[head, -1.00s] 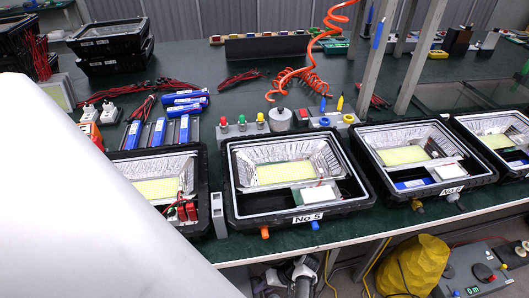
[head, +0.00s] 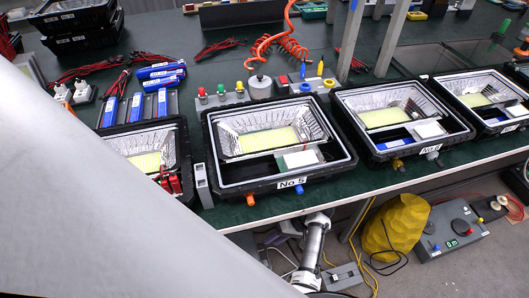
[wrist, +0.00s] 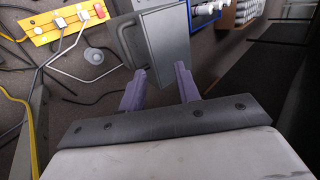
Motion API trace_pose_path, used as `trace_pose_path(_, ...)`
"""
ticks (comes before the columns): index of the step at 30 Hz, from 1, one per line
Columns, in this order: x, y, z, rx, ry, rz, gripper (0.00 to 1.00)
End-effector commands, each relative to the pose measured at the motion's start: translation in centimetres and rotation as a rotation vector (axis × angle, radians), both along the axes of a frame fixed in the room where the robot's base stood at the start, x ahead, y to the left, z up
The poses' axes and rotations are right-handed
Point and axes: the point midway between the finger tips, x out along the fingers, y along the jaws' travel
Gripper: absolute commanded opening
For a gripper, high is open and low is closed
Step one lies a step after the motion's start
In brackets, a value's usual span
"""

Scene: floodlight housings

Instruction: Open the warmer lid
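A grey box (wrist: 170,38) with a dark panel and a dark handle-like bar (wrist: 127,42) on its left shows in the wrist view. It may be the warmer, but I cannot tell for sure, and no lid edge is clear. My gripper (wrist: 160,72) is open in the wrist view, its two purple-grey fingers apart with nothing between them. The fingertips point toward the lower part of the box. I cannot tell whether they touch it. In the head view I cannot pick out the warmer or the gripper.
The green workbench (head: 220,62) carries several black floodlight housings (head: 335,180), blue packs (head: 162,102) and a coiled orange hose (head: 283,44). A yellow bag (head: 395,228) and a grey control box (head: 455,235) are below its front edge. A yellow strip (wrist: 62,22) lies upper left in the wrist view.

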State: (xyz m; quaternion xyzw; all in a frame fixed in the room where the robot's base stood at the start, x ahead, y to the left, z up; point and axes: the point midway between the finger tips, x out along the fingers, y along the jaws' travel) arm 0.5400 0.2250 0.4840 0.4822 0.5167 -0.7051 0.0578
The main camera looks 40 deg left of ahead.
Motion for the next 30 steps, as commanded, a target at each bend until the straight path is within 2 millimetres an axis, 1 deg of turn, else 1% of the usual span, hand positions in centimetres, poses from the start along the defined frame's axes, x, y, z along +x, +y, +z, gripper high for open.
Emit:
trace_pose_path(3, 0.8, -0.6, 1.1, 0.000, 0.000, 0.000, 0.33)
trace_pose_path(6, 1.1, -0.9, 1.6, 0.000, 0.000, 0.001, 0.33)
trace_pose_path(15, 1.2, -1.0, 1.8, 0.000, 0.001, 0.001, 0.33)
trace_pose_path(20, 1.0, -0.9, 1.6, -0.032, 0.006, -0.025, 0.12)
trace_pose_path(22, 0.8, -0.8, 1.3, -0.086, 0.013, -0.070, 0.02)
trace_pose_path(23, 0.7, -0.8, 1.1, -0.116, 0.017, -0.100, 0.00)
trace_pose_path(26, 0.5, -0.7, 0.4, -0.244, 0.024, -0.225, 0.00)
trace_pose_path(30, 0.1, -0.8, -0.6, -0.429, 0.020, -0.438, 0.00)
